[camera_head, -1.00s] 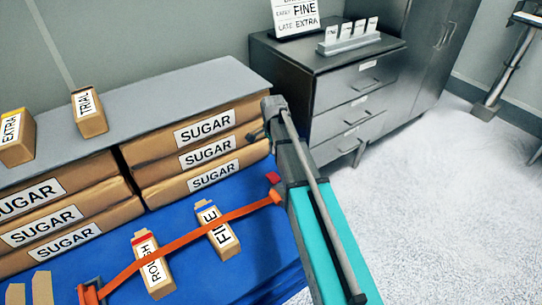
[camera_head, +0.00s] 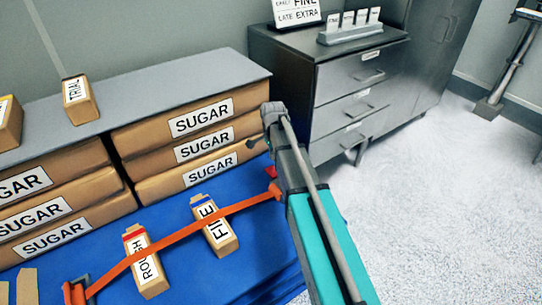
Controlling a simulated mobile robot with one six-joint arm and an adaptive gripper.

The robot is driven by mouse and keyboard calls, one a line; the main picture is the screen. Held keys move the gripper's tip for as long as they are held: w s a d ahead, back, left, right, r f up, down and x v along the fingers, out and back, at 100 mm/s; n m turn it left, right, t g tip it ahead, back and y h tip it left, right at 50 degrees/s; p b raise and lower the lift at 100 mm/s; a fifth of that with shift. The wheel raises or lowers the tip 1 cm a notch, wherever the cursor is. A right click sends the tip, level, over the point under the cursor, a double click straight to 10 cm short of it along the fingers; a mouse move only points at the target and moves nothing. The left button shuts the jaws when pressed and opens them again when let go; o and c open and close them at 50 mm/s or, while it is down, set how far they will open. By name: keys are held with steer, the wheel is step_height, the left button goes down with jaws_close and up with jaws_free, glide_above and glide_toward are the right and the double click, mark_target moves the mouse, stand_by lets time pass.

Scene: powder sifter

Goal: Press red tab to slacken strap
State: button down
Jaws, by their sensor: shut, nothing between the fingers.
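An orange strap (camera_head: 180,236) runs across the blue surface (camera_head: 180,278), over a ROUGH carton (camera_head: 150,272) and a FINE carton (camera_head: 220,238). Its right end is beside my arm, and its left end meets a buckle-like frame (camera_head: 78,287). A small red tab (camera_head: 270,172) shows just above the strap's right end, partly hidden by my arm. My gripper (camera_head: 256,143) is shut and empty. Only a small dark part of it shows left of my arm, above the red tab and near the sugar packs. I cannot tell how far it is from the tab.
Stacked SUGAR packs (camera_head: 202,147) lie behind the strap under a grey shelf (camera_head: 170,99). A TRIAL box (camera_head: 82,103) stands on the shelf. A grey drawer cabinet (camera_head: 350,100) with a card holder (camera_head: 349,34) stands behind at right. The pale floor (camera_head: 430,210) at right is clear.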

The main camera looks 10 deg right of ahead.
mark_target(272, 171)
steer(key=shift+f+b, duration=2.9)
steer(key=shift+f, duration=0.3)
steer(key=shift+f+b, duration=0.9)
steer(key=shift+b, duration=0.05)
steer(key=shift+r, duration=0.25)
steer(key=shift+r+p, duration=0.5)
steer(key=shift+p, duration=0.25)
step_height(272, 171, up, 13)
steer(key=p, duration=1.2)
steer(key=shift+f+p, duration=0.15)
steer(key=shift+p, duration=0.2)
